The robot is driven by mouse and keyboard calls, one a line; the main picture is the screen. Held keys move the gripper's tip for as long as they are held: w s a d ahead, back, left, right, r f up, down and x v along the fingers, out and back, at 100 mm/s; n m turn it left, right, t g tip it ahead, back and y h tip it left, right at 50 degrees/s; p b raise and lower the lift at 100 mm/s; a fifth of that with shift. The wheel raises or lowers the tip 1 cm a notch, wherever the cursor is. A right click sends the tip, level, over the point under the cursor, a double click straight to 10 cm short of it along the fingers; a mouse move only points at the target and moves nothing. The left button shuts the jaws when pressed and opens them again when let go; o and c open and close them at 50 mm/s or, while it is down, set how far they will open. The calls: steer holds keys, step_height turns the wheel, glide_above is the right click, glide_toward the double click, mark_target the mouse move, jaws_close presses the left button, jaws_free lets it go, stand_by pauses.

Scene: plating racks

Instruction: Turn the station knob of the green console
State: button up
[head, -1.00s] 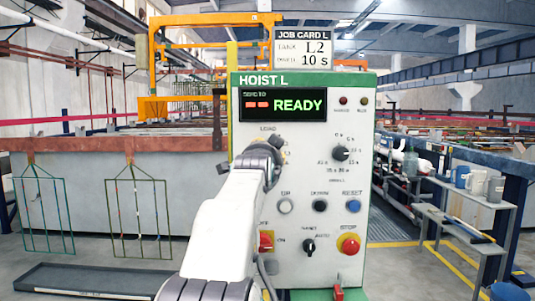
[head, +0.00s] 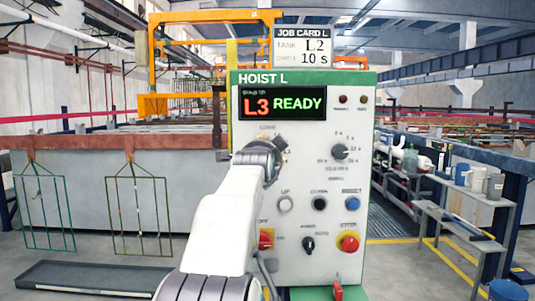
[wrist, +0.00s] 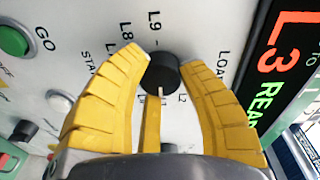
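The green-trimmed console (head: 310,230), marked HOIST L, stands in front of me. Its display (head: 283,104) reads a red L3 and a green READY. The job card (head: 302,47) above it reads tank L2, 10 s. In the wrist view the black station knob (wrist: 161,73) sits between the yellow fingertips of my gripper (wrist: 162,68), which appear closed against its two sides. A pale pointer mark shows on the knob's lower side. Labels L9, L8 and LOAD show around it; others are partly covered by the fingers. In the head view my arm hides most of the knob.
A second black dial (head: 340,152) is at the console's upper right. Below are push buttons, a red stop button (head: 348,242) and a small black selector (head: 308,244). A grey bench (head: 465,222) with cups stands right; hanging racks (head: 138,213) are left.

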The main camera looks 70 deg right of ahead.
steer(key=o, duration=0.3)
steer(key=shift+w, duration=0.35)
steer(key=shift+o, duration=1.2)
steer(key=shift+s, duration=0.1)
steer(key=v, duration=1.2)
